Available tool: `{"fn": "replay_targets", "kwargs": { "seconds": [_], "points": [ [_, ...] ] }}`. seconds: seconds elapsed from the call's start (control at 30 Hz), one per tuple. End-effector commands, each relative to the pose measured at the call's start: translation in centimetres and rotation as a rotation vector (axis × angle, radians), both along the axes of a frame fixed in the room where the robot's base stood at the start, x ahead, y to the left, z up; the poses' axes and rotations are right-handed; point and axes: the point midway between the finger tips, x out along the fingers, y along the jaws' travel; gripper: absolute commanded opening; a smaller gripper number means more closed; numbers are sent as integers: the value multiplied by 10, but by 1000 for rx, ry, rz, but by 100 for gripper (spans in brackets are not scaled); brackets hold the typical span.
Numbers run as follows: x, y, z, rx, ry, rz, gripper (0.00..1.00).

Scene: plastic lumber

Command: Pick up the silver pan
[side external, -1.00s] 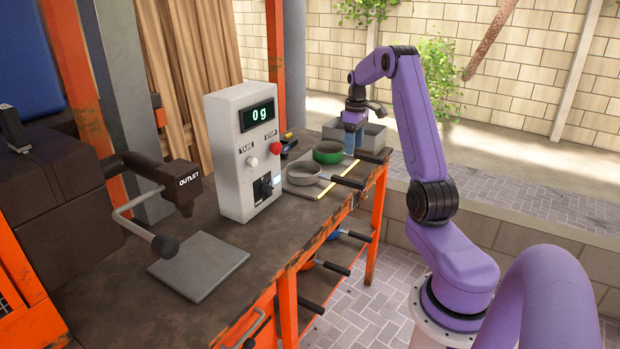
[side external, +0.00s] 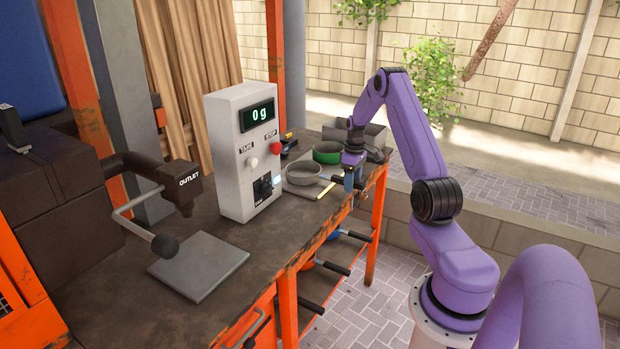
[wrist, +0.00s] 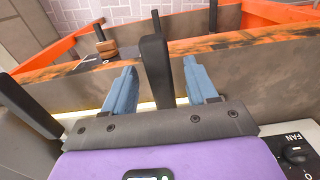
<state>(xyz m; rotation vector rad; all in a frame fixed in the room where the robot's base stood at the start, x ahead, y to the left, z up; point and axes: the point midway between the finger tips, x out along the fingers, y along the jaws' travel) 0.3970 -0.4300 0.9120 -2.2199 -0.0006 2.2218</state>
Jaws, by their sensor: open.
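The silver pan (side external: 304,175) sits on the bench beside the control box, its dark handle pointing right toward the bench's front edge. My gripper (side external: 350,181) is low over that handle in the side view. In the wrist view the two blue fingers are apart, with a black handle (wrist: 155,68) between them, apparently the silver pan's. I see a gap on each side of the handle, so the gripper is open and not clamped. The pan's bowl is hidden in the wrist view.
A green pan (side external: 327,153) stands just behind the silver one; a dark handle (wrist: 28,106) shows left in the wrist view. The white control box (side external: 240,160) is close on the left. A grey bin (side external: 370,137) stands behind. More pans hang on the shelf below.

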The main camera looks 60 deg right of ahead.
Motion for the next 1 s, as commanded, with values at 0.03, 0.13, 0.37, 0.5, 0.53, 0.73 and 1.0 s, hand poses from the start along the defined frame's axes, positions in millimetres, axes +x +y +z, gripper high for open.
{"fn": "replay_targets", "kwargs": {
  "seconds": [0.03,0.13,0.37,0.5,0.53,0.73,1.0],
  "points": [
    [0,0,-6,1,1,0,57],
    [0,0,-11,0,0,0,57],
    [0,0,-12,-1,-1,0,57],
    [0,0,-12,-1,-1,0,15],
    [0,0,-12,-1,-1,0,5],
    [1,-1,-11,-2,-3,-1,0],
    [1,-1,-4,-3,-3,0,0]
  ]
}}
